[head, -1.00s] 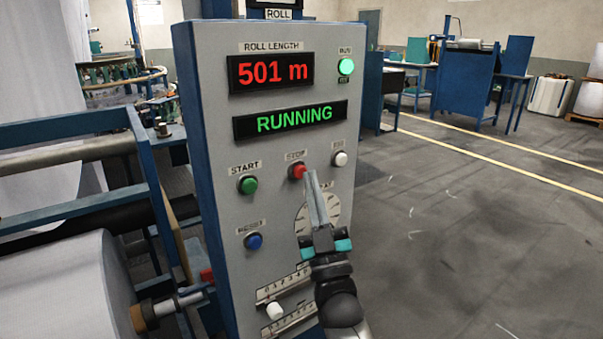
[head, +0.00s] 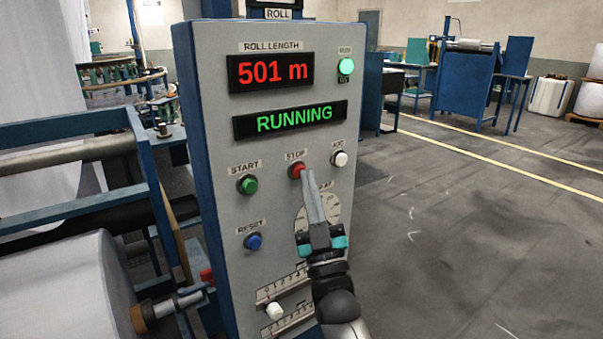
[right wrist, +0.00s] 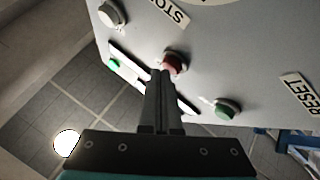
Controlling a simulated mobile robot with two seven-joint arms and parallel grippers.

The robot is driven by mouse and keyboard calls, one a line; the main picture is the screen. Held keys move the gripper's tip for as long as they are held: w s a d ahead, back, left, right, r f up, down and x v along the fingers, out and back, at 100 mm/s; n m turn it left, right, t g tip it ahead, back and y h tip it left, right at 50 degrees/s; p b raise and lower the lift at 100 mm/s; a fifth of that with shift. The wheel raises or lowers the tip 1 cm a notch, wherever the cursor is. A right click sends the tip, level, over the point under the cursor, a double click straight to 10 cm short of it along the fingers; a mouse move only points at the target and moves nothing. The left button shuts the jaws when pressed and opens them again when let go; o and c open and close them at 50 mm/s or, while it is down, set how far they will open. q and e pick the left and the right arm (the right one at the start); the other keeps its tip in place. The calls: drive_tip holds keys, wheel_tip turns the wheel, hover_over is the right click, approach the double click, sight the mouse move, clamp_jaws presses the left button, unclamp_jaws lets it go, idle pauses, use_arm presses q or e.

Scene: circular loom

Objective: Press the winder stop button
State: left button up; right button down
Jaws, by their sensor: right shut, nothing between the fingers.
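The red stop button (head: 297,171) sits under its STOP label on the grey control panel (head: 220,120). It also shows in the right wrist view (right wrist: 174,62). My right gripper (head: 308,174) is shut and empty, its fingertips pointing at the red button and overlapping its lower right edge. In the right wrist view the closed fingertips (right wrist: 164,73) lie at the button's edge; whether they touch it I cannot tell. The display (head: 290,120) reads RUNNING in green, and the roll length display (head: 271,73) reads 501 m. My left gripper is not in view.
A green start button (head: 248,185) is left of the stop button, a white button (head: 339,159) right of it, and a blue reset button (head: 254,241) lower left. A lit green lamp (head: 346,65) is at top right. A white roll (head: 65,285) stands left; open floor lies right.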

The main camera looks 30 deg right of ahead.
drive_tip(key=shift+w, duration=0.15)
idle(0.4)
drive_tip(key=shift+s+p, duration=0.5)
drive_tip(key=shift+s, duration=0.35)
drive_tip(key=shift+s, duration=0.1)
drive_tip(key=s, duration=0.1)
drive_tip(key=s+p, duration=0.1)
drive_tip(key=s, duration=0.1)
drive_tip(key=s+p, duration=0.1)
drive_tip(key=shift+s+d, duration=0.25)
drive_tip(key=shift+s, duration=0.15)
idle(0.4)
